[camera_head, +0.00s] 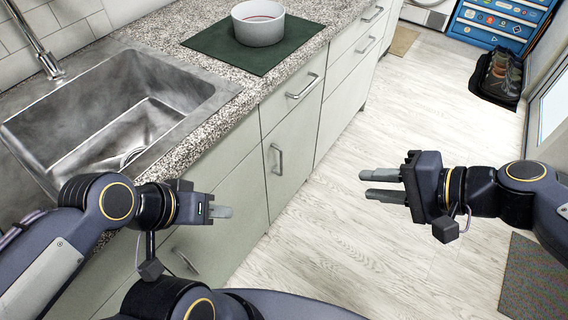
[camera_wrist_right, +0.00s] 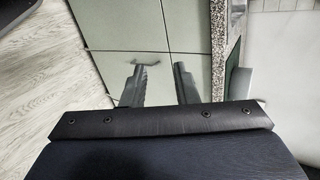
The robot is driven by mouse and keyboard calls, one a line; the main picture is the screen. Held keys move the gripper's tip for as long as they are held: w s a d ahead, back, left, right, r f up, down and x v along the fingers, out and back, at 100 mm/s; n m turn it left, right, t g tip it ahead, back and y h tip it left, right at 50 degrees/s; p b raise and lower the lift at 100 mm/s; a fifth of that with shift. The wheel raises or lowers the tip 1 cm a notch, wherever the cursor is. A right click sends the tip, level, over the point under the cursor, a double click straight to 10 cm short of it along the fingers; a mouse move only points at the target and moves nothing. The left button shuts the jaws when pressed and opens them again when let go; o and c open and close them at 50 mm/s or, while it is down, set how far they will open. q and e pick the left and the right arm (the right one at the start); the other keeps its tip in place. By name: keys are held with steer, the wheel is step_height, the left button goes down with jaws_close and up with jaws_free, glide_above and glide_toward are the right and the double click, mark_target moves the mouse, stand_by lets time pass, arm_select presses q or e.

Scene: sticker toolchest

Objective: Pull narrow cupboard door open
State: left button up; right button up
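The narrow cupboard door (camera_head: 296,148) is pale green and sits below a drawer, right of the sink front. It looks shut. Its upright metal handle (camera_head: 278,158) is near its left edge. My right gripper (camera_head: 368,184) is open and empty, in the air to the right of the door and apart from the handle. In the right wrist view its fingers (camera_wrist_right: 157,83) are spread, with pale green panels and a handle (camera_wrist_right: 148,64) beyond them; I cannot tell which handle. My left gripper (camera_head: 222,211) is in front of the sink cupboard; its fingers overlap in view.
Above the door are a drawer with a handle (camera_head: 302,87) and the granite counter (camera_head: 234,117). A white bowl (camera_head: 258,22) stands on a green mat (camera_head: 216,46). The sink (camera_head: 110,108) is at left. The wooden floor (camera_head: 440,110) before the cupboards is clear.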

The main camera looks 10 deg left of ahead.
steer(key=w+a+f+m+t+y+b, duration=0.1)
steer(key=w+a+f+m+t+b, duration=0.1)
steer(key=w+a+f+m+b, duration=0.7)
steer(key=w+a+f+m+t+y+b, duration=0.2)
steer(key=w+a+f+m+b, duration=0.25)
steer(key=f, duration=0.75)
steer(key=w+a+f+m+t+y+b, duration=0.15)
steer(key=w+a+f+m+b, duration=0.35)
steer(key=w+f+b, duration=0.5)
steer(key=shift+m, duration=0.35)
steer(key=x, duration=0.4)
steer(key=f+x, duration=0.1)
steer(key=x, duration=0.1)
steer(key=shift+s+a, duration=0.1)
steer(key=shift+a, duration=0.15)
jaws_close()
